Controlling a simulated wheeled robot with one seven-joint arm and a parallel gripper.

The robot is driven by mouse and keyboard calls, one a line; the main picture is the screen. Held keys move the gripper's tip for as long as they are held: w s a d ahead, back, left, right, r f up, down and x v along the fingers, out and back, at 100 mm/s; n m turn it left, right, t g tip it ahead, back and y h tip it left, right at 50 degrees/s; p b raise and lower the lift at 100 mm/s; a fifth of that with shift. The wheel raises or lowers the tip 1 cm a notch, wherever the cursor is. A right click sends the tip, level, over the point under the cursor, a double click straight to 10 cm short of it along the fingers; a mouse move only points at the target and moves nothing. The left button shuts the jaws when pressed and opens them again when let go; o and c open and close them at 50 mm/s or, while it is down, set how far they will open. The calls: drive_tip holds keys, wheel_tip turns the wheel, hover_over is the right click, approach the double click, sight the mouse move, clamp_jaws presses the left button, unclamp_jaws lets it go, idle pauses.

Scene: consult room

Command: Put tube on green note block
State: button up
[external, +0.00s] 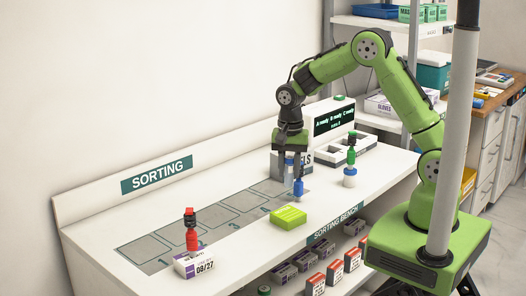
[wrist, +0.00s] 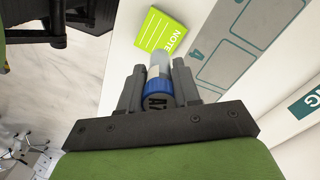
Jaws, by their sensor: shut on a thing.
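In the wrist view my gripper (wrist: 158,78) is shut on the tube (wrist: 159,72), with one grey finger on each side. The tube has a blue cap marked "A7" towards the camera and a pale clear body pointing away. The bright green note block (wrist: 160,31) lies beyond the tube's far end in this view. In the external view the note block (external: 289,216) lies flat near the bench's front edge. My gripper (external: 293,168) points down above and behind it. A blue piece (external: 298,188) shows below the fingers; I cannot tell if it is part of the tube.
Numbered grey squares (external: 187,235) mark the bench. A dark display (external: 334,119) stands behind.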

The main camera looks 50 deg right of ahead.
sight(291, 156)
wheel_tip(291, 156, down, 8)
drive_tip(key=shift+f+b, duration=0.2)
drive_tip(key=shift+b, duration=0.3)
drive_tip(key=o, duration=1)
wheel_tip(291, 156, up, 12)
drive_tip(key=shift+d+r+p, duration=0.1)
drive_tip(key=shift+r+p, duration=0.15)
drive_tip(key=shift+p, duration=0.65)
drive_tip(key=shift+s+d+r, duration=0.1)
drive_tip(key=shift+r, duration=0.2)
drive_tip(key=s+d+r+n+t, duration=0.2)
drive_tip(key=s+d+r+n, duration=0.2)
drive_tip(key=s+r, duration=0.3)
drive_tip(key=s+d+r+n+t, duration=0.2)
drive_tip(key=s+d+r+n, duration=0.1)
drive_tip(key=s+r, duration=0.4)
drive_tip(key=s+n, duration=0.1)
drive_tip(key=s, duration=0.2)
drive_tip(key=s+d+f+n+t, duration=0.1)
drive_tip(key=s, duration=0.2)
drive_tip(key=s+f+n, duration=0.1)
drive_tip(key=s+n, duration=0.1)
drive_tip(key=s, duration=0.1)
drive_tip(key=shift+s+d+t, duration=0.3)
drive_tip(key=shift+s+d, duration=0.05)
